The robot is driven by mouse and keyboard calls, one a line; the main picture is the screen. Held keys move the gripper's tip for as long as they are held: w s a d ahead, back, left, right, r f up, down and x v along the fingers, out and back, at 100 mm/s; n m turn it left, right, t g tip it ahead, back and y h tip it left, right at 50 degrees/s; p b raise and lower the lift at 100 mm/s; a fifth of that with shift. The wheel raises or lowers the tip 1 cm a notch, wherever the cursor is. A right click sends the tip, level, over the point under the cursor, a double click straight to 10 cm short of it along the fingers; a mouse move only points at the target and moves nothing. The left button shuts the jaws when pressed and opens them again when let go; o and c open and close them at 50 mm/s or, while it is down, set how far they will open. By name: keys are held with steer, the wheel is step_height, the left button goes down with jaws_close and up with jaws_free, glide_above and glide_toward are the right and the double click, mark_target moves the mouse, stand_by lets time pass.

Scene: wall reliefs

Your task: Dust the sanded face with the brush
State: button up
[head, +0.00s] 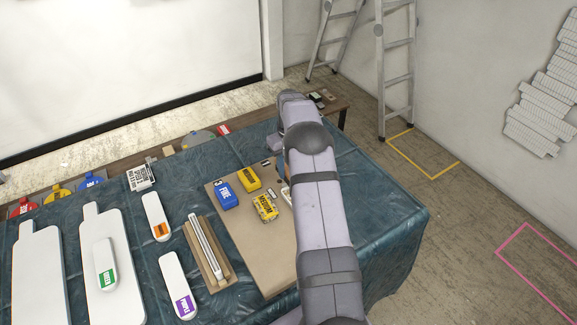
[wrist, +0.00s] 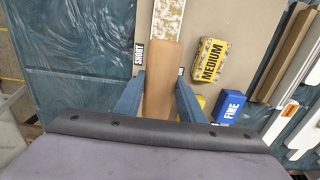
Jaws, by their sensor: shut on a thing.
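In the wrist view, my gripper (wrist: 158,95) is shut on a brown wooden piece (wrist: 162,68), which looks like the brush's handle or back; no bristles show. A white-edged strip with a mottled tan face (wrist: 168,18) lies just beyond the wooden piece. I cannot tell whether the two touch, or whether this is the sanded face. A "SHORT" label (wrist: 139,58) is at its left. In the head view my arm hides the gripper and what it holds; a bit of a white thing (head: 285,192) shows beside the arm.
A speckled yellow MEDIUM block (head: 265,208), another yellow block (head: 249,178) and a blue FINE block (head: 226,195) sit on the tan board (head: 255,255). A wooden holder (head: 206,250) and white tools (head: 175,280) lie left. A ladder (head: 398,80) stands behind.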

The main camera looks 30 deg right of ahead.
step_height(320, 180, down, 6)
steer(key=b, duration=0.3)
steer(key=shift+s+r, duration=0.15)
steer(key=shift+s, duration=0.05)
steer(key=s, duration=0.2)
steer(key=shift+s+f, duration=0.25)
steer(key=shift+s, duration=0.05)
steer(key=shift+c, duration=0.4)
steer(key=shift+s+p, duration=0.9)
steer(key=shift+s, duration=4.35)
steer(key=shift+w+f, duration=0.1)
steer(key=shift+w, duration=0.05)
steer(key=shift+w+b, duration=1)
steer(key=shift+w, duration=5.5)
steer(key=r, duration=0.1)
steer(key=r+p, duration=0.1)
steer(key=shift+w+r, duration=0.25)
steer(key=shift+r, duration=0.05)
step_height(320, 180, up, 2)
steer(key=shift+s+r+p, duration=0.1)
steer(key=shift+s+p, duration=0.05)
steer(key=shift+p, duration=0.65)
steer(key=shift+r+p, duration=1.2)
steer(key=shift+r, duration=0.55)
